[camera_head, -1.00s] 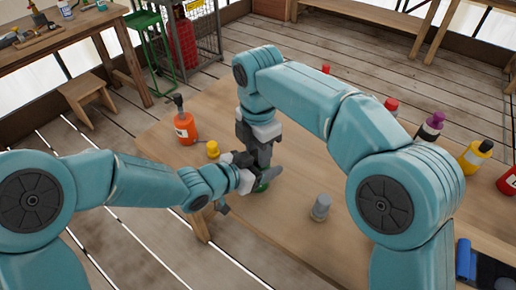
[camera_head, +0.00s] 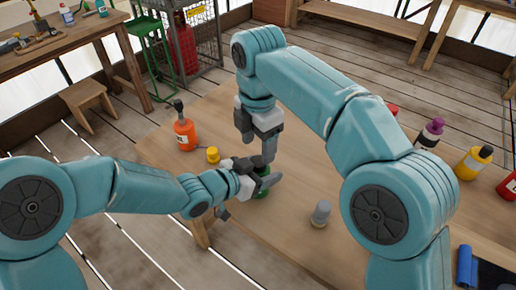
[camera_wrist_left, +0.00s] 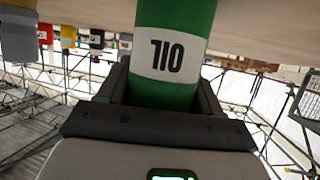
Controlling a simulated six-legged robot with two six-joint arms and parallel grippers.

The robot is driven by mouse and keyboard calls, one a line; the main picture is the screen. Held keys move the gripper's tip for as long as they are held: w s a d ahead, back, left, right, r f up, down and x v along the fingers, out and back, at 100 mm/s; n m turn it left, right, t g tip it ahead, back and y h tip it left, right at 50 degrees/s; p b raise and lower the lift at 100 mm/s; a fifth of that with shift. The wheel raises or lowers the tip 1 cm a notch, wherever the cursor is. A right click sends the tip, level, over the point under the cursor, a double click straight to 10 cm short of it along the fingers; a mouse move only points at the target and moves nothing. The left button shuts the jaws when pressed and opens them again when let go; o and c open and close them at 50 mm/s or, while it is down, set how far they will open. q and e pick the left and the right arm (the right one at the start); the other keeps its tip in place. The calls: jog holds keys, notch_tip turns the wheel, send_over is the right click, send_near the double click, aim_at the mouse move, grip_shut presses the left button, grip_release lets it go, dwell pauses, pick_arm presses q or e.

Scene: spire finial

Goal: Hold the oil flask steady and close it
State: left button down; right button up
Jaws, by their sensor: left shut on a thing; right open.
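The green oil flask (camera_head: 263,194) stands at the table's near left part, mostly hidden by my grippers in the head view. In the left wrist view the flask (camera_wrist_left: 170,90) shows its white label with black letters, upside down, between the fingers. My left gripper (camera_head: 268,180) is shut around the flask's body. My right gripper (camera_head: 262,158) points down just above the left gripper and flask, with its jaws open. The flask's top is hidden, and I cannot tell whether a cap is on it.
On the table (camera_head: 290,235), an orange bottle (camera_head: 185,134) and a small yellow item (camera_head: 213,155) stand to the left. A grey-topped container (camera_head: 320,214) stands to the right. Several coloured bottles, one with a purple top (camera_head: 430,133), line the right side.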

aim_at(258, 161)
jog(key=shift+c, duration=1.4)
notch_tip(258, 161, up, 4)
jog(key=n, duration=0.3)
jog(key=shift+f, duration=0.25)
jog(key=shift+f, duration=4.05)
jog(key=c, duration=0.9)
jog(key=m, duration=0.3)
